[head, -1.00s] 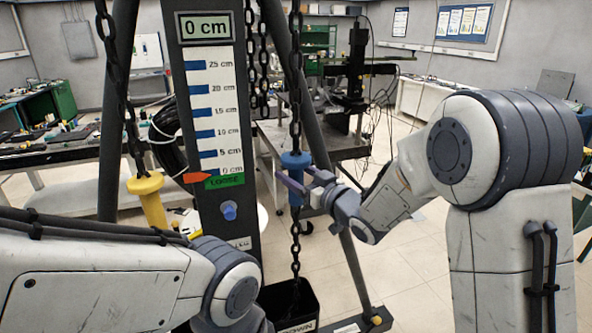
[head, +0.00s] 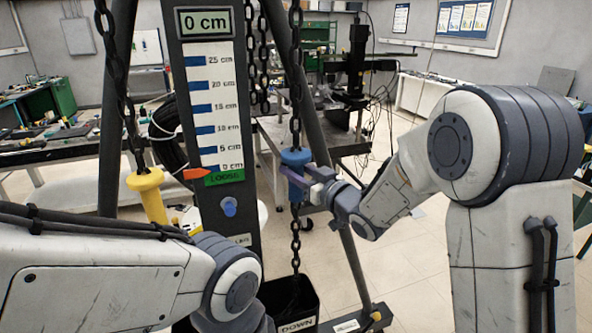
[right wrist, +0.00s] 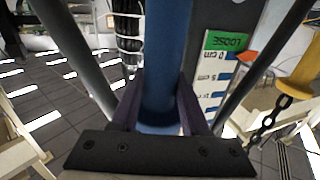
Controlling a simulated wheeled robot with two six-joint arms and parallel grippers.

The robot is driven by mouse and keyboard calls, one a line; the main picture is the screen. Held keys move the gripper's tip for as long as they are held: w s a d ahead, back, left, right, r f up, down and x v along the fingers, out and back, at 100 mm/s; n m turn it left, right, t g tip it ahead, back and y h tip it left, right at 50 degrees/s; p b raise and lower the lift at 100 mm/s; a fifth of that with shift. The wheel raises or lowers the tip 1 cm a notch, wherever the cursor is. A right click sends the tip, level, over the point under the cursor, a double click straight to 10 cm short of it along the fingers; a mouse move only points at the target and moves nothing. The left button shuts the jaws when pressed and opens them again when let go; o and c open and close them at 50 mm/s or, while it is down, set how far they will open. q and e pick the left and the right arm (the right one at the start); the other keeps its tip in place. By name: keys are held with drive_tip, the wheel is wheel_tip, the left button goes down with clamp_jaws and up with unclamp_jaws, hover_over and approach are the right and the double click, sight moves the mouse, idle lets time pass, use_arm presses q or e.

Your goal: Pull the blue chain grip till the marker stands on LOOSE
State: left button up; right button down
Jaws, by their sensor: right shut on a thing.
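The blue chain grip (head: 295,161) hangs on the dark chain at the right of the gauge board. My right gripper (head: 300,181) is shut around it, and the right wrist view shows the blue grip (right wrist: 166,60) between both fingers. The orange marker (head: 196,174) points at the border between the 0 cm line and the green LOOSE band (head: 224,178). The display (head: 205,21) reads 0 cm. My left forearm crosses the lower left, and its gripper is out of view.
A yellow grip (head: 150,196) hangs on another chain left of the board. A blue knob (head: 229,207) sits low on the board. The chain below the blue grip runs into a black bin (head: 300,325) labelled DOWN. Slanted dark frame legs stand close to both sides.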

idle(0.9)
wheel_tip(320, 180, down, 19)
drive_tip(key=b, duration=1.8)
drive_tip(key=shift+r, duration=0.15)
drive_tip(key=shift+c, duration=2)
unclamp_jaws()
drive_tip(key=shift+r, duration=0.15)
drive_tip(key=shift+s+d, duration=0.1)
drive_tip(key=b+v, duration=0.2)
drive_tip(key=v, duration=0.8)
drive_tip(key=shift+s, duration=0.15)
